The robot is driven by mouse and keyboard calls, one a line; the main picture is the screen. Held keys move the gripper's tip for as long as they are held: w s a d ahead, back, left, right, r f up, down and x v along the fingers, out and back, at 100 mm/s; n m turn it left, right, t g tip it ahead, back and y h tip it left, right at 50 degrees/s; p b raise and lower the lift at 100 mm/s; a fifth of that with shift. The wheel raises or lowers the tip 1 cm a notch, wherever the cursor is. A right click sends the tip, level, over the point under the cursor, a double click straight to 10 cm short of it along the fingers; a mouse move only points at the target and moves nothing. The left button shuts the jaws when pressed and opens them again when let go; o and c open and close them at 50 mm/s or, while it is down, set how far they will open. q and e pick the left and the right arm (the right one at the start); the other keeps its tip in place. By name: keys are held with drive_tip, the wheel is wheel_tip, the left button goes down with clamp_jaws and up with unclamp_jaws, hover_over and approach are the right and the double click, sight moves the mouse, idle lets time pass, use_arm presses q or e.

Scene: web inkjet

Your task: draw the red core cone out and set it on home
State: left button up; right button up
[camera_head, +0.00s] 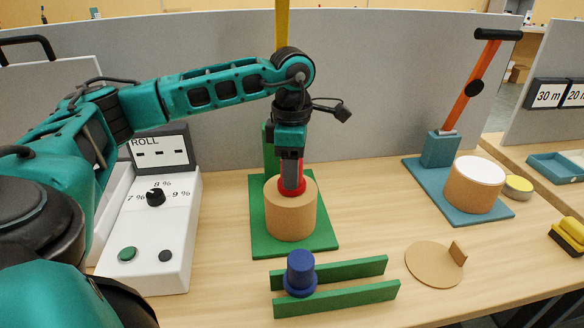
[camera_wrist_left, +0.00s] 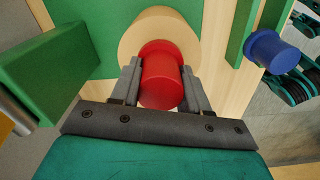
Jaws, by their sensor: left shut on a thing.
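The red core cone (camera_head: 292,186) sits upright at the top centre of a tan paper roll (camera_head: 290,216), its lower part reaching the roll's top. The roll stands on a green base plate (camera_head: 262,245) with a green upright behind. My left gripper (camera_head: 291,172) points down from above and is shut on the red cone. In the left wrist view the cone (camera_wrist_left: 160,82) is between both fingers, with the tan roll (camera_wrist_left: 157,22) just beyond. How deep the cone sits in the roll is hidden. I see no label reading home. My right gripper is not in view.
A blue cone (camera_head: 300,270) stands at two green rails (camera_head: 352,294) in front. A white control box (camera_head: 150,235) is left. A teal stand (camera_head: 438,190) with a white-topped roll (camera_head: 477,184) and a tan disc (camera_head: 434,263) are right. A grey partition (camera_head: 380,80) runs behind.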

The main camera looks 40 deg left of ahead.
use_arm(q)
drive_tip(key=shift+r+p, duration=2)
drive_tip(key=shift+r, duration=0.8)
